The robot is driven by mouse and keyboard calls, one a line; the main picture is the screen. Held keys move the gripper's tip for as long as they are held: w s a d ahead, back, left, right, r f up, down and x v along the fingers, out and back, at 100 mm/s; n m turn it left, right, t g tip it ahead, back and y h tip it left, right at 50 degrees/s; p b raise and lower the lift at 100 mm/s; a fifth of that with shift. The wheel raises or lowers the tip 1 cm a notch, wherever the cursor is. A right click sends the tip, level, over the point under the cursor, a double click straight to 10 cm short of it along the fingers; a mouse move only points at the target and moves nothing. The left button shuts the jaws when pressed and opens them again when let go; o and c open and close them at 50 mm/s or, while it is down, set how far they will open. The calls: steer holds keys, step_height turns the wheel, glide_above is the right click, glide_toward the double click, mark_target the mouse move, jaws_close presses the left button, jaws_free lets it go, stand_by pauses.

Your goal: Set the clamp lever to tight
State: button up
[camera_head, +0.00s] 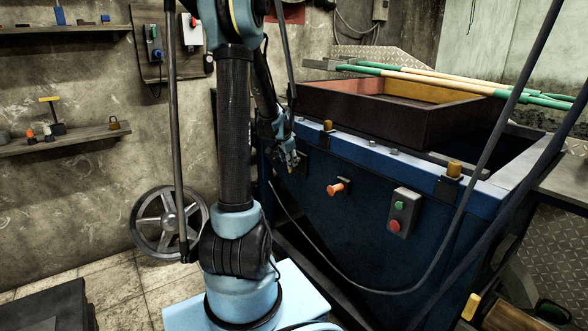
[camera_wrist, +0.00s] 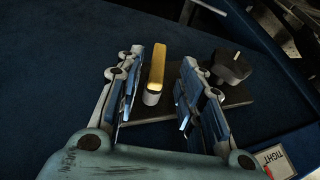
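In the wrist view a yellow lever handle (camera_wrist: 156,68) with a pale end stands on a dark plate (camera_wrist: 163,107) fixed to the blue surface. I take it to be the clamp lever. My gripper (camera_wrist: 158,95) is open, with one finger on each side of the handle; gaps show, wider on the right. A label reading "TIGHT" (camera_wrist: 277,160) lies at the lower right, partly cut off by the frame. In the head view my gripper (camera_head: 291,160) is at the left end of the blue bench (camera_head: 370,225); the lever there is hidden or too small to tell.
A dark knob-like block (camera_wrist: 231,66) sits right of the handle in the wrist view. The head view shows an orange-handled knob (camera_head: 338,187), a green-and-red button box (camera_head: 403,211) and a hanging cable on the bench front. A large open box (camera_head: 385,115) stands on top.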

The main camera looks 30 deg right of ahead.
steer(key=shift+x, duration=3)
jaws_close()
